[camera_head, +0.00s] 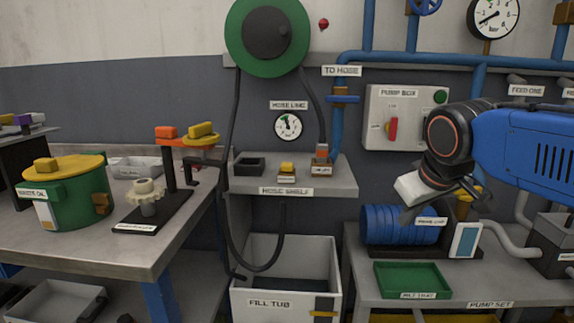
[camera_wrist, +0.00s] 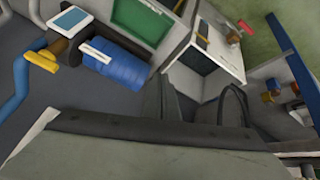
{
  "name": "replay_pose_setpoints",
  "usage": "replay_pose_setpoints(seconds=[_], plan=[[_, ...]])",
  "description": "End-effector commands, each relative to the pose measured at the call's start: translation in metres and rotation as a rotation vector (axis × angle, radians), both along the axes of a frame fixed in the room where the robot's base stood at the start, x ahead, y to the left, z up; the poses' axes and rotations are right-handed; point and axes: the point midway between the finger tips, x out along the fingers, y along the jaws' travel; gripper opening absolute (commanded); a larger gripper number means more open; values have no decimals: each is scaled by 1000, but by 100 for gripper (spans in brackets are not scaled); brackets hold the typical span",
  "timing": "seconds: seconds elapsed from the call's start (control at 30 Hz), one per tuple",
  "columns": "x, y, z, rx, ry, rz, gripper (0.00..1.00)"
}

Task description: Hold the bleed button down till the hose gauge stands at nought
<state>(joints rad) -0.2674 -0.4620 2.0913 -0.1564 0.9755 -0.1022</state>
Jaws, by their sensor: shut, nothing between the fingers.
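The hose gauge (camera_head: 288,126), under the label HOSE LINE, hangs on the wall above the hose shelf (camera_head: 345,188). Its face is too small to read a value. A small yellow-topped block (camera_head: 287,170) on the shelf looks like a button, but its label is unreadable, so I cannot tell if it is the bleed button. My gripper (camera_head: 425,208) is shut and empty, above and in front of the blue pump (camera_head: 385,224), well right of the shelf and apart from the block. The wrist view shows the pump (camera_wrist: 115,68) and the shelf's side, tilted.
A hose runs from the green reel (camera_head: 267,38) to an orange-topped coupling (camera_head: 322,153) on the shelf. A black tray (camera_head: 249,164) stands at its left. The fill tub (camera_head: 288,285) is below. The pump box (camera_head: 405,118) is behind my arm. A bench with a green pot (camera_head: 68,195) is left.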

Motion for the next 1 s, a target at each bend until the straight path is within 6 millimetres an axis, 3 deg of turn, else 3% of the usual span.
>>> replay_pose_setpoints(seconds=[0.1,0.5,0.8,1.0], plan=[[33,27,27,-30,-29,67,0],[124,131,106,-125,-137,276,0],[172,222,151,-186,-221,414,0],[186,261,167,-207,-257,465,0]])
